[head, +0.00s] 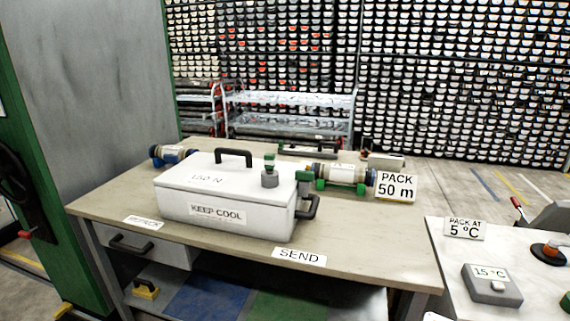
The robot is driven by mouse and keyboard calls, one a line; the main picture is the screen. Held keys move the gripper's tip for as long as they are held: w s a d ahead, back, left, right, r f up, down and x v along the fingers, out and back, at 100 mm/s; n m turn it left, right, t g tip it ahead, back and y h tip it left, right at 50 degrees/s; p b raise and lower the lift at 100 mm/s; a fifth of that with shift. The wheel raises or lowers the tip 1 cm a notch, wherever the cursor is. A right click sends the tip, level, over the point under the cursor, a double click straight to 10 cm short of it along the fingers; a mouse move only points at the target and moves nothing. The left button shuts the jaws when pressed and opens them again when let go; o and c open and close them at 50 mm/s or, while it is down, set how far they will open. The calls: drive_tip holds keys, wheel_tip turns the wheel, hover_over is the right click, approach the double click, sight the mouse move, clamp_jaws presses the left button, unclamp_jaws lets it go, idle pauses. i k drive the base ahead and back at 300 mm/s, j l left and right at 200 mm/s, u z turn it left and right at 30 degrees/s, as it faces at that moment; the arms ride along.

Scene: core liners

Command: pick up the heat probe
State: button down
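I cannot tell for certain which thing is the heat probe. A small grey box with a display reading 15 °C (492,284) sits on the white side table (450,262) at the lower right. A small grey piece with a green top (270,173) stands upright on the lid of the white KEEP COOL box (205,186). An orange and black round piece (546,252) lies at the right edge, behind the display box. My gripper is not in view.
The box stands on a beige bench (250,245) with a SEND label (299,257). Capped tubes lie behind it at left (173,155) and right (343,174), near a PACK 50 m sign (396,187). A PACK AT 5 °C sign (463,228) stands on the side table.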

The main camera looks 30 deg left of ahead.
sight(269, 162)
drive_tip(key=u, duration=1.7)
drive_tip(key=k+z, duration=0.15)
drive_tip(key=z, duration=2)
drive_tip(key=u, duration=2)
drive_tip(key=i+u, duration=0.25)
drive_tip(key=u, duration=0.25)
drive_tip(key=i+l, duration=0.05)
